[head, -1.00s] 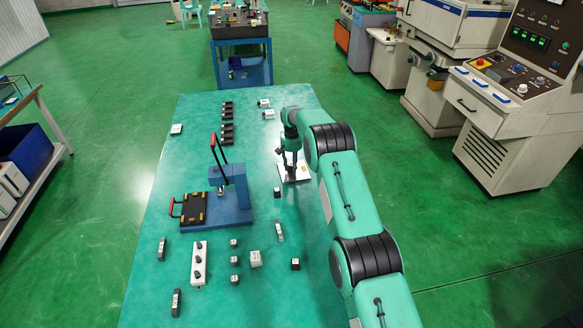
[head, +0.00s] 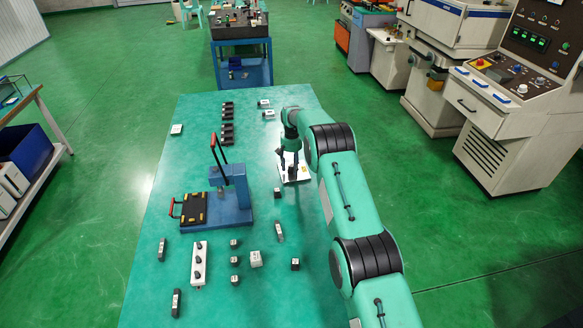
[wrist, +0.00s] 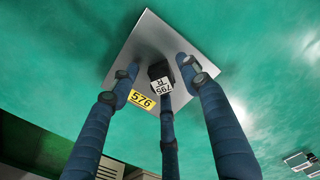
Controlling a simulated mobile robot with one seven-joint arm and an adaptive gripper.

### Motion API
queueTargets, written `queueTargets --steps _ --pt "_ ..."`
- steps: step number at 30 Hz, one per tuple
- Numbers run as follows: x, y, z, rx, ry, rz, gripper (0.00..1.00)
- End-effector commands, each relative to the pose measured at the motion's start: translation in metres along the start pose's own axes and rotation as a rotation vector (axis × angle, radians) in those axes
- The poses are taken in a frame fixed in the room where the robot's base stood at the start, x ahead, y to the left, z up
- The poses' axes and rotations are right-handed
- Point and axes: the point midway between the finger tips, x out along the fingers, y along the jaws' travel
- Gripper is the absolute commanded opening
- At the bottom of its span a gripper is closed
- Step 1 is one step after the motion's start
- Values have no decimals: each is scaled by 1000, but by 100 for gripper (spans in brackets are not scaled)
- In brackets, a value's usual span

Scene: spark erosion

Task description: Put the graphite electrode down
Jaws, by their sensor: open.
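The graphite electrode appears to be the small dark block with a white label (wrist: 159,72) in the wrist view. It sits on a bright metal plate (wrist: 150,38) with a yellow 576 tag. My gripper (wrist: 160,78) has three blue fingers spread around the block, and it is open. Gaps show between the block and the two side fingers; whether the middle finger touches it I cannot tell. In the head view my gripper (head: 289,172) is low over the plate (head: 303,175) near the right edge of the teal table, and it hides the block.
A blue press fixture (head: 230,207) with red handles stands left of the plate. Several dark blocks (head: 227,123) lie in a row behind it. Small labelled pieces and a white holder (head: 198,263) lie at the front.

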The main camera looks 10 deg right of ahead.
Motion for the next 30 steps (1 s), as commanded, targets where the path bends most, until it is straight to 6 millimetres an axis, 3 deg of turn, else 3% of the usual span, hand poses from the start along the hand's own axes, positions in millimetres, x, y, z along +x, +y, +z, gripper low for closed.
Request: queueTargets --steps 8,21,30 --pt "-28 0 0 0 2 0 46" --pt "-99 0 -1 0 2 0 46" --pt "-119 0 0 0 0 0 46"
